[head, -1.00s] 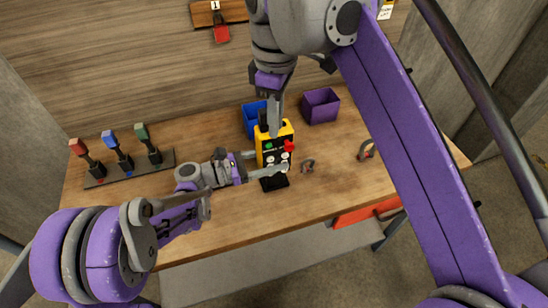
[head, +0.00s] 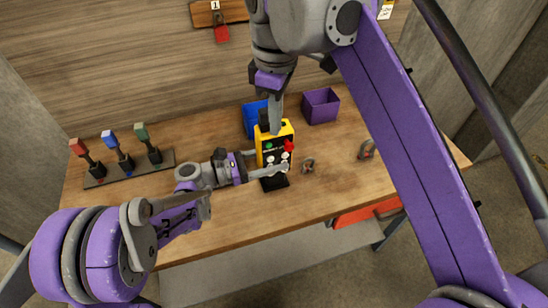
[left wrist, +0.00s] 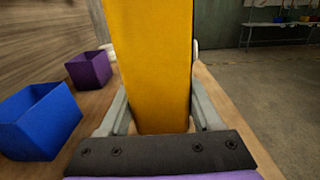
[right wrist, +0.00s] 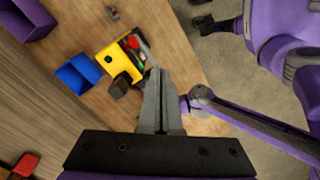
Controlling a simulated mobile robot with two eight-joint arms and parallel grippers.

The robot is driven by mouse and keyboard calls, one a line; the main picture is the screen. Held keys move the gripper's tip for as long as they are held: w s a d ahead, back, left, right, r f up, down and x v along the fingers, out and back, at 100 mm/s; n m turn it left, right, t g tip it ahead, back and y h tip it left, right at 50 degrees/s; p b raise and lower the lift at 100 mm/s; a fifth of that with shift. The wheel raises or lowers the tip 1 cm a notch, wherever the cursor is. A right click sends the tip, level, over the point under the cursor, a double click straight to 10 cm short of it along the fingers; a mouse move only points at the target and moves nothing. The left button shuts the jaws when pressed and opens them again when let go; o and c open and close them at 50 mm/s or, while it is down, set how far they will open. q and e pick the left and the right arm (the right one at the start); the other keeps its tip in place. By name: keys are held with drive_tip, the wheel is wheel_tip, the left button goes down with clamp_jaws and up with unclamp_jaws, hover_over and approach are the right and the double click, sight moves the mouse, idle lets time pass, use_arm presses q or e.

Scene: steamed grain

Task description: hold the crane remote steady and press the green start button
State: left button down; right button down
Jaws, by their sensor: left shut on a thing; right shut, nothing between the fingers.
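The yellow crane remote (head: 287,130) stands upright on a black base (head: 275,183) on the workbench, its button face toward the bench's front edge. My left gripper (head: 268,163) is shut on the remote, one finger along each side; the left wrist view shows the yellow body (left wrist: 150,60) between both fingers. The green start button (head: 268,149) shows small on the face, left of a red knob (head: 289,145). My right gripper (head: 275,131) is shut and empty, pointing down at the remote's top. In the right wrist view its closed fingertips (right wrist: 157,72) lie beside the remote; contact is unclear.
A blue bin (head: 249,118) and a purple bin (head: 321,105) stand behind the remote. A rack (head: 130,172) with red, blue and green-topped tools is at left. The bench's front left is clear.

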idle(0.8)
wheel_tip(320, 180, down, 10)
drive_tip(key=s+n+t+h, duration=0.2)
drive_tip(key=n+t+h, duration=0.1)
drive_tip(key=t+h, duration=0.3)
drive_tip(key=s+d+f+n+t, duration=0.1)
drive_tip(key=s+n+t, duration=0.1)
drive_tip(key=s+t, duration=0.4)
drive_tip(key=shift+s+d+f+t+h, duration=0.3)
drive_tip(key=shift+f+t+h, duration=0.1)
drive_tip(key=shift+t, duration=0.5)
drive_tip(key=shift+w+a, duration=0.1)
approach(280, 145)
drive_tip(key=shift+x, duration=1.75)
drive_tip(key=shift+f, duration=0.1)
drive_tip(key=shift+w, duration=0.3)
